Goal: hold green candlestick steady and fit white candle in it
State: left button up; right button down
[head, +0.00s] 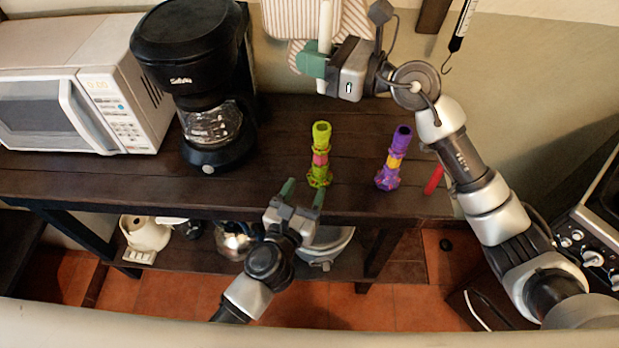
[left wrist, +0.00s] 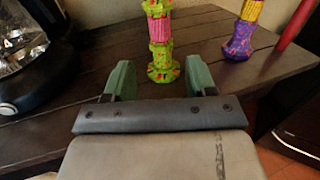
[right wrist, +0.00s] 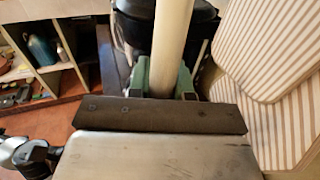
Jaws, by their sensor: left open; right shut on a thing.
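The green candlestick (head: 320,156) stands upright on the dark wooden shelf, its top opening empty. It also shows in the left wrist view (left wrist: 160,42), beyond and between the open fingers. My left gripper (head: 301,194) is open and empty just in front of the candlestick's base, with no contact visible. My right gripper (head: 318,66) is shut on the white candle (head: 325,24) and holds it upright, above and behind the candlestick. The candle also shows between the fingers in the right wrist view (right wrist: 171,40).
A purple candlestick (head: 394,158) stands to the right, with a red candle (head: 433,180) lying beside it. A coffee maker (head: 190,50) and a microwave (head: 75,85) stand at the left. Striped boards (head: 290,20) are at the wall. The shelf around the green candlestick is clear.

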pick_arm(q)
jog(key=x, duration=1.1)
jog(key=shift+w+d, duration=0.1)
jog(key=shift+w, duration=0.2)
grip_shut()
pick_arm(e)
send_over(313, 125)
jog(key=shift+n+g, duration=0.3)
jog(key=shift+g, duration=0.1)
jog(key=shift+f, duration=3.85)
